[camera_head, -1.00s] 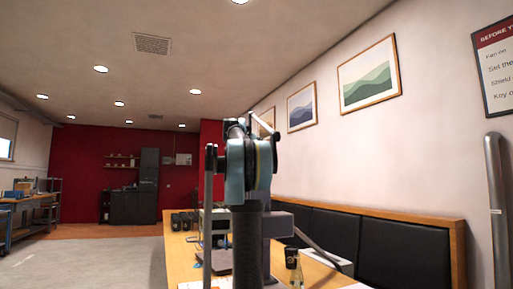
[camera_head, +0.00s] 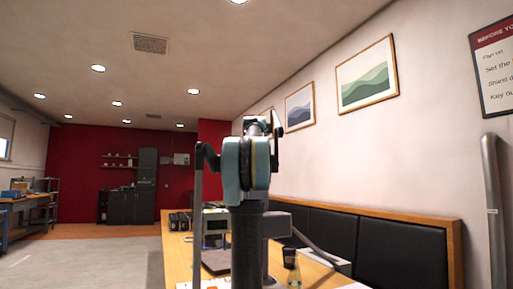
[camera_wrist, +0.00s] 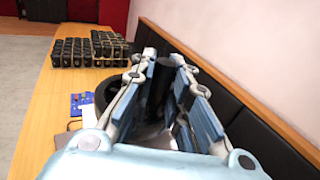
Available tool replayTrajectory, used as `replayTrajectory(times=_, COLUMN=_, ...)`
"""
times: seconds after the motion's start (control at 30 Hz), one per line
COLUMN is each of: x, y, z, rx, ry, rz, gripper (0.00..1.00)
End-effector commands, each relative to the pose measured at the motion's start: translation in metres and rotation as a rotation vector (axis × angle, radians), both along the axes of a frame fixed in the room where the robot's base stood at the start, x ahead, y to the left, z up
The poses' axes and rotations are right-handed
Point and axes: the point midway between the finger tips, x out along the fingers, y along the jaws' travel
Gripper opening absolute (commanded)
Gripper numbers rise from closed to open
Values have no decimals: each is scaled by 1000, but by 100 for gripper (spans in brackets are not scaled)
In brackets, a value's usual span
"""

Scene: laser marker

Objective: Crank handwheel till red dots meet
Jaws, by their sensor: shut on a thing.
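My gripper (camera_wrist: 163,60) shows in the wrist view with its blue-padded fingers closed around a dark upright piece (camera_wrist: 159,88), which looks like the handwheel's crank handle. A dark curved rim (camera_wrist: 106,92), probably the handwheel, shows behind the left finger and is partly hidden by it. In the head view my own arm stands in the middle and hides the handle and most of the wheel. The grey marker machine (camera_head: 276,224) stands on the wooden table behind my arm. I cannot make out any red dots in either view.
Several dark blocks (camera_wrist: 85,50) stand in rows farther along the table (camera_wrist: 60,100). A blue card (camera_wrist: 81,104) lies near the wheel. A black padded bench back (camera_head: 395,245) runs along the right wall.

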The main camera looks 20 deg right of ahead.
Motion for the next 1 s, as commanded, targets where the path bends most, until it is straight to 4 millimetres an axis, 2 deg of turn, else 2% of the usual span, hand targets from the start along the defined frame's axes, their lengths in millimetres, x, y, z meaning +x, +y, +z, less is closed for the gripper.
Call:
replayTrajectory(times=0.27, x=1, y=-9, z=1, rx=-4, ry=-13, rz=156, gripper=0)
replayTrajectory(times=1.0, x=15, y=-21, z=1, rx=2, ry=-12, rz=746, gripper=0)
